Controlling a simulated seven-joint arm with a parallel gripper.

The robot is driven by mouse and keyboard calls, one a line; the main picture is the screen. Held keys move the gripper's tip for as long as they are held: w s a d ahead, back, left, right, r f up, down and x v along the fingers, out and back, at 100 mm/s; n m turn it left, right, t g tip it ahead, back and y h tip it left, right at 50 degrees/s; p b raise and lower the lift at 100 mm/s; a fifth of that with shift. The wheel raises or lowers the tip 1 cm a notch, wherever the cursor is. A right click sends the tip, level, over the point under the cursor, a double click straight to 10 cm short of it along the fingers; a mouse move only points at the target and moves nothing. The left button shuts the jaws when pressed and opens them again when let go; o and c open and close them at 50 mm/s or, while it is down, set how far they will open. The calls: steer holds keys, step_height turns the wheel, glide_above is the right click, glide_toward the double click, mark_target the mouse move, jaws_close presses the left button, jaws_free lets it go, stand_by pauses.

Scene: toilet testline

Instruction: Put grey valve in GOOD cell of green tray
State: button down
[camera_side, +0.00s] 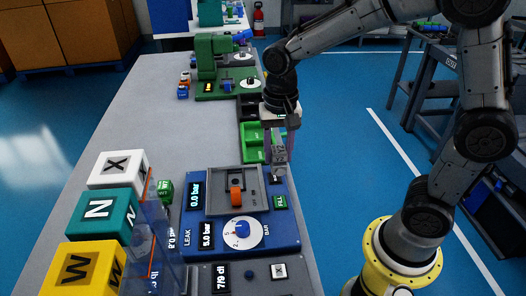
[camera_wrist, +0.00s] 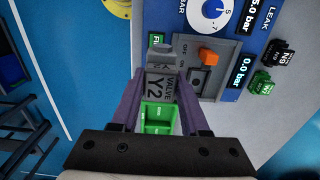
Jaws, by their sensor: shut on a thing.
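The grey valve (camera_wrist: 160,84), marked "VALVE Y2", sits between the two purple fingers of my gripper (camera_wrist: 158,100) in the wrist view. My gripper is shut on it. In the side view the valve (camera_side: 279,158) hangs below my gripper (camera_side: 280,146), at the right edge of the table. The green tray (camera_side: 247,130) lies just to the left of the valve there, partly hidden by my gripper. In the wrist view part of the green tray (camera_wrist: 157,127) shows below the valve, between the fingers. I cannot make out which cell is GOOD.
A blue test station (camera_side: 281,237) with a grey fixture, orange lever (camera_side: 236,196) and dial stands nearer the camera. A green machine (camera_side: 207,58) stands farther back. Large lettered cubes (camera_side: 106,219) and a clear panel are at the left. The grey table's middle is largely free.

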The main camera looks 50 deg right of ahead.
steer(key=shift+s+r, duration=0.15)
steer(key=shift+s, duration=0.1)
steer(key=shift+n, duration=0.3)
steer(key=w+d+f, duration=0.3)
steer(key=w+d, duration=0.1)
steer(key=d, duration=0.8)
steer(key=w+f, duration=0.2)
steer(key=w, duration=0.2)
steer(key=w+d+f, duration=0.1)
steer(key=w+f, duration=0.2)
steer(key=w, duration=0.1)
steer(key=w+d+f, duration=0.1)
steer(key=w+f, duration=0.2)
steer(key=w, duration=0.1)
steer(key=shift+w+d+f, duration=0.25)
steer(key=shift+w+f, duration=0.4)
steer(key=shift+f, duration=1.6)
steer(key=shift+f, duration=0.1)
